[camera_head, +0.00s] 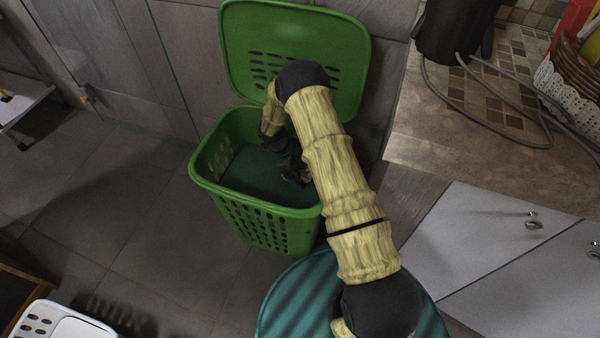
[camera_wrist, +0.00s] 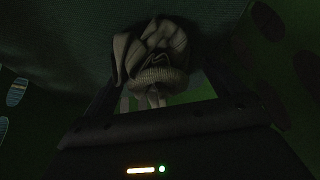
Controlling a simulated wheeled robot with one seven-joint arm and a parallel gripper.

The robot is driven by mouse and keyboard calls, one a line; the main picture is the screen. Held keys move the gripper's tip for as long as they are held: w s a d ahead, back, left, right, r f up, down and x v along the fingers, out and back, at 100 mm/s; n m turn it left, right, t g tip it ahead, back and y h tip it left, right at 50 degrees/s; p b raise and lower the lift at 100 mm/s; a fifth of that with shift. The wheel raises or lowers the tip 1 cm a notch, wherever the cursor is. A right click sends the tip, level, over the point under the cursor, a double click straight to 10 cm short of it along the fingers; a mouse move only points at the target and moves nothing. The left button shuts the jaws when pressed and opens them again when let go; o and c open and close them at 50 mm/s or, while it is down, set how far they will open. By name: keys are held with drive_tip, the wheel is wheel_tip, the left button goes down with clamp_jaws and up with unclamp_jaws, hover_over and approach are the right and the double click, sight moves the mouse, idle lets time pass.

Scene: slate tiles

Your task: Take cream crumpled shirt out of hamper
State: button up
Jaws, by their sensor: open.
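The green hamper (camera_head: 265,226) stands on the floor with its lid (camera_head: 245,45) raised at the back. My arm reaches over its rim, and my gripper (camera_head: 295,178) is down inside it, partly hidden by my arm. In the wrist view the crumpled cream shirt (camera_wrist: 150,50), with a ribbed edge, lies just ahead of my gripper (camera_wrist: 155,100), about midway between the fingers. The gripper is open. The view is dark, and I cannot tell whether the fingers touch the cloth. The shirt is not visible in the head view.
Perforated green hamper walls (camera_wrist: 275,60) surround my gripper closely. A glass panel (camera_head: 120,60) is at left. A white basket (camera_head: 60,322) sits at lower left, with open tile floor (camera_head: 130,200) between.

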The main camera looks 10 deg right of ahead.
sight(299, 166)
drive_tip(key=c, duration=1.1)
drive_tip(key=shift+o, duration=0.2)
wheel_tip(299, 166, up, 10)
drive_tip(key=p, duration=0.9)
drive_tip(key=shift+p, duration=0.4)
wheel_tip(299, 166, up, 12)
drive_tip(key=p, duration=1.1)
drive_tip(key=s+a+p, duration=0.2)
drive_tip(key=a, duration=1.2)
drive_tip(key=shift+s, duration=0.35)
